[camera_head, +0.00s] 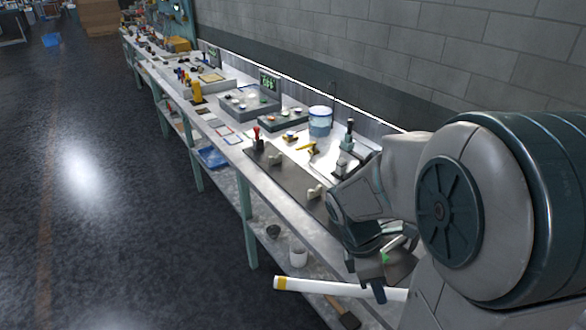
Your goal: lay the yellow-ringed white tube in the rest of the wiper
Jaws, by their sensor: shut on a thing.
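The white tube (325,288) has a yellow ring near its left end. It lies almost level in the picture, in front of the bench's near edge and below the bench top. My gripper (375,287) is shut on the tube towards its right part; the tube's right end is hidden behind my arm. On the bench, a dark board (292,178) carries two small cream supports, one farther (275,158) and one nearer (314,191). A red-topped upright piece (257,133) stands at the board's far end. I cannot tell which of these is the wiper's rest.
The long bench (225,145) runs away to the upper left along a block wall. A blue-white tin (320,121), a yellow tool (306,148) and a dark upright device (347,138) stand behind the board. The floor left is clear.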

